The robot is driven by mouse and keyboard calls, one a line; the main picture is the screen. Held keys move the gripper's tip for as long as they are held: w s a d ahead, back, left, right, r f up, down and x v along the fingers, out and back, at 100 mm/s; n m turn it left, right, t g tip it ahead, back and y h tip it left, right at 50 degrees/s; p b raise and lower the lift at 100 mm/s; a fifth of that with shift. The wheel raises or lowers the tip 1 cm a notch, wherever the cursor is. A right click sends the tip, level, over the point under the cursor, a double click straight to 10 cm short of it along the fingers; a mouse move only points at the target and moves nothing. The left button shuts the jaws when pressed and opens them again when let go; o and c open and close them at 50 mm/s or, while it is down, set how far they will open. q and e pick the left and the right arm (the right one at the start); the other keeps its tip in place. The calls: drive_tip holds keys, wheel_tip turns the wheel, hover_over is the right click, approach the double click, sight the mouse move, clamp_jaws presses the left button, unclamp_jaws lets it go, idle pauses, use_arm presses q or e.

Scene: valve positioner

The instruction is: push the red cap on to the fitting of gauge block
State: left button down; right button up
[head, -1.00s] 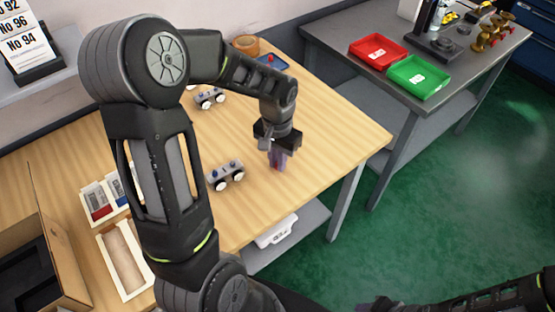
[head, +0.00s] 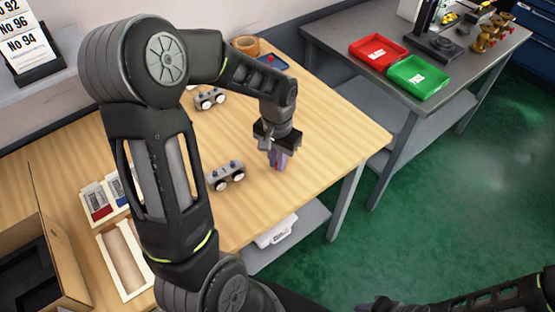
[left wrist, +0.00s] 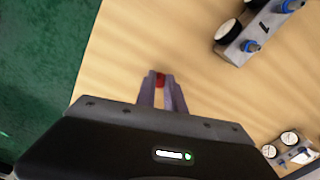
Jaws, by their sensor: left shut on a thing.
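The red cap (left wrist: 161,80) is held between the fingertips of my left gripper (left wrist: 162,84), which points down over the wood table. In the head view the left gripper (head: 278,162) is right of the nearer gauge block (head: 226,175), apart from it. That block is grey with white round gauges and blue pieces on top; it seems to be the one at the upper right of the left wrist view (left wrist: 262,35). A second similar block (head: 210,98) stands farther back. Part of my right arm shows at the bottom right; its fingers are not clear.
A red tray (head: 377,51) and a green tray (head: 419,77) stand on a grey bench. A compartment tray (head: 98,200) and a cardboard box (head: 58,250) are at the left. A blue tray (head: 272,62) lies at the back. The table's right edge is close to my gripper.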

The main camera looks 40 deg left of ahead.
use_arm(q)
drive_tip(key=shift+r+p, duration=0.7)
drive_tip(key=shift+r, duration=0.35)
use_arm(e)
drive_tip(key=shift+r, duration=0.75)
